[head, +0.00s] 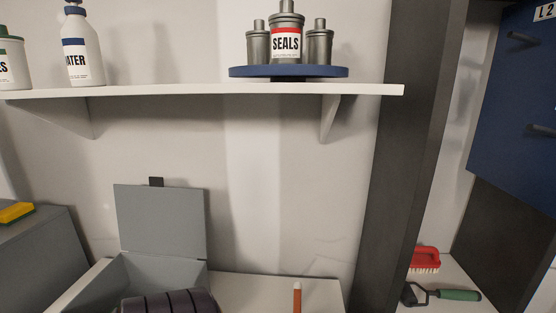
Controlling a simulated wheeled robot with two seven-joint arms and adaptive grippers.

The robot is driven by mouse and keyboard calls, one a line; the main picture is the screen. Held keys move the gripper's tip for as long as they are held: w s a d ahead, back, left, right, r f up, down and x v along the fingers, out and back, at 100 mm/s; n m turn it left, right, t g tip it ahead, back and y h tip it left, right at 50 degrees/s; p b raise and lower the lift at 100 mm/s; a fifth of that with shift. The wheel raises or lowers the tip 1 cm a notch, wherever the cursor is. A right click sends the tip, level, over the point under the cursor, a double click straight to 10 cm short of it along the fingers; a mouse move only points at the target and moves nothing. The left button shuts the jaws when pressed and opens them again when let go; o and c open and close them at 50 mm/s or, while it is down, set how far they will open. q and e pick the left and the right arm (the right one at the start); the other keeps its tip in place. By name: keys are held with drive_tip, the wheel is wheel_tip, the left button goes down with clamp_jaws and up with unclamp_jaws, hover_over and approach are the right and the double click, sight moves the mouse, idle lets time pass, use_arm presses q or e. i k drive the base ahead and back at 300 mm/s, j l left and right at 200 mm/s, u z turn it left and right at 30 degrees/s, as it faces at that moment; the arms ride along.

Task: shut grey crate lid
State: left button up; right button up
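The grey crate (130,269) stands on the bench at the lower left, cut off by the bottom edge of the head view. Its grey lid (162,221) is open and stands nearly upright at the back of the crate.
A white shelf (200,92) with bottles and a blue round stand (290,72) hangs above the lid. An orange stick-like thing (297,297) is right of the crate. A grey box (40,250) with a yellow item (15,212) stands left. A dark post (405,150) rises right.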

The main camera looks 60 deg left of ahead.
sight(155, 219)
drive_tip(key=u, duration=3)
drive_tip(key=i+j, duration=0.1)
drive_tip(key=j, duration=0.5)
drive_tip(key=i+j, duration=0.15)
drive_tip(key=j, duration=0.4)
drive_tip(key=i+j+z, duration=0.1)
drive_tip(key=j, duration=0.5)
drive_tip(key=i+j, duration=0.1)
drive_tip(key=j, duration=0.5)
drive_tip(key=i+j, duration=0.1)
drive_tip(key=j, duration=0.5)
